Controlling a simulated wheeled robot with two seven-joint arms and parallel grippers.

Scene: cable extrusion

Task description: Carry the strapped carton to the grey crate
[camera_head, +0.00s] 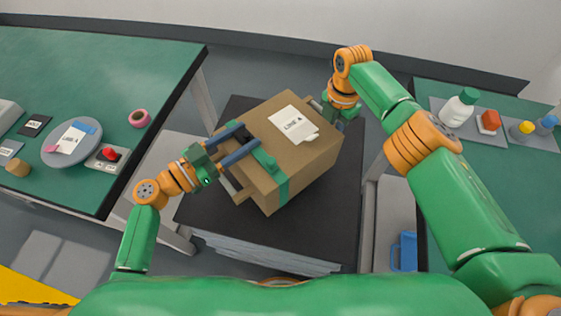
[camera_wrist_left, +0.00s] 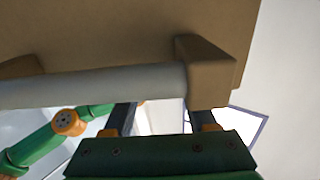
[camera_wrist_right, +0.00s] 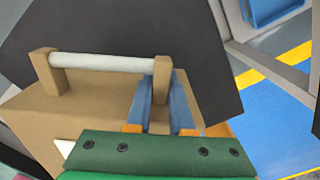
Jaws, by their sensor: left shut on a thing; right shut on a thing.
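The strapped carton (camera_head: 297,160) is a brown box with a green strap and white labels, one reading "LINE A". In the head view it is over the dark-topped stand in the middle; I cannot tell whether it touches it. My left gripper (camera_head: 242,146) is shut at its left side, at the handle, a pale bar (camera_wrist_left: 95,88) between brown brackets; its fingertips are partly hidden. My right gripper (camera_wrist_right: 163,88) is shut on the far-side handle, its blue fingers astride one bracket; the carton partly hides it in the head view. I cannot make out a grey crate.
The dark-topped stand (camera_head: 215,210) fills the middle. A green table (camera_head: 110,65) at left holds a round grey plate (camera_head: 72,141), a red button box and a pink tape ring. Another green table at right holds a white bottle (camera_head: 459,107) on a grey mat. A blue object (camera_head: 404,252) lies at lower right.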

